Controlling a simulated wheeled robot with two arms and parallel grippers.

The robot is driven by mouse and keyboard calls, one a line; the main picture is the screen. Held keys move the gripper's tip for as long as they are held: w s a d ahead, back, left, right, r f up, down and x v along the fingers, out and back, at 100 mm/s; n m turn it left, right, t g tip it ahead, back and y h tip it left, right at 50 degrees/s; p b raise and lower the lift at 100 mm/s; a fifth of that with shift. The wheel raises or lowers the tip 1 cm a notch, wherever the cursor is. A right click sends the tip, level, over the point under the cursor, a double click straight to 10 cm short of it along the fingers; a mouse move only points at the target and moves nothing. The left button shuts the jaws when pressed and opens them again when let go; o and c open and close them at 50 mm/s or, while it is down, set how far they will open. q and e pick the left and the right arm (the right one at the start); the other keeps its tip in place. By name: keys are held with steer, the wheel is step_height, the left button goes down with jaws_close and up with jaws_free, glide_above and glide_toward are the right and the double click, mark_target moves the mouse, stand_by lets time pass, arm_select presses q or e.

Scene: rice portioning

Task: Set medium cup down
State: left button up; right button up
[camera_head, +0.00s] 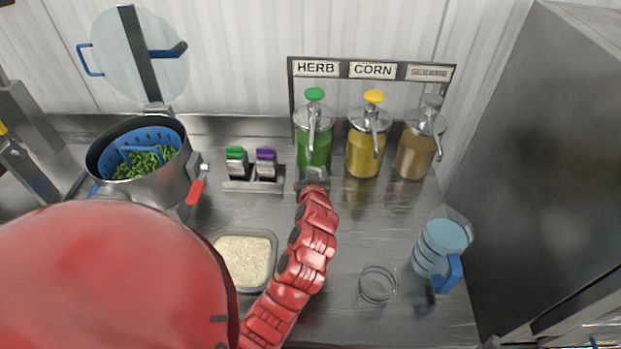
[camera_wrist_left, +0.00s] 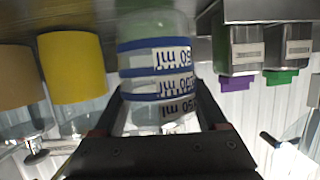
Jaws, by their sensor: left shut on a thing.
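My left gripper (camera_head: 312,180) is at the front of the green herb dispenser (camera_head: 315,140). In the left wrist view its fingers (camera_wrist_left: 158,112) are shut on a clear cup with blue bands and ml marks (camera_wrist_left: 155,68), which I take as the medium cup. The wrist picture is upside down, with the metal counter along its top. Whether the cup's base touches the counter is not clear. In the head view the cup is mostly hidden by the gripper. My right gripper is not in view.
Corn (camera_head: 366,145) and sesame (camera_head: 417,145) dispensers stand to the right. A clear cup (camera_head: 378,285) and a blue-handled pitcher (camera_head: 440,245) stand at front right. A rice tray (camera_head: 272,245), a small holder (camera_head: 252,185) and a pot (camera_head: 160,185) are left. Counter between is bare.

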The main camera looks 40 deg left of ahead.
arm_select(q)
step_height(320, 180, down, 3)
steer(key=shift+f+p, duration=0.1)
steer(key=shift+p, duration=0.6)
steer(key=shift+f+b, duration=0.3)
steer(key=shift+b, duration=0.05)
steer(key=o, duration=1.4)
steer(key=shift+r, duration=0.1)
steer(key=shift+d+r, duration=0.15)
steer(key=b+v, duration=0.3)
steer(key=v, duration=0.5)
steer(key=shift+s+d, duration=0.2)
steer(key=shift+s, duration=0.05)
steer(key=p+v, duration=0.3)
steer(key=shift+s+r, duration=0.15)
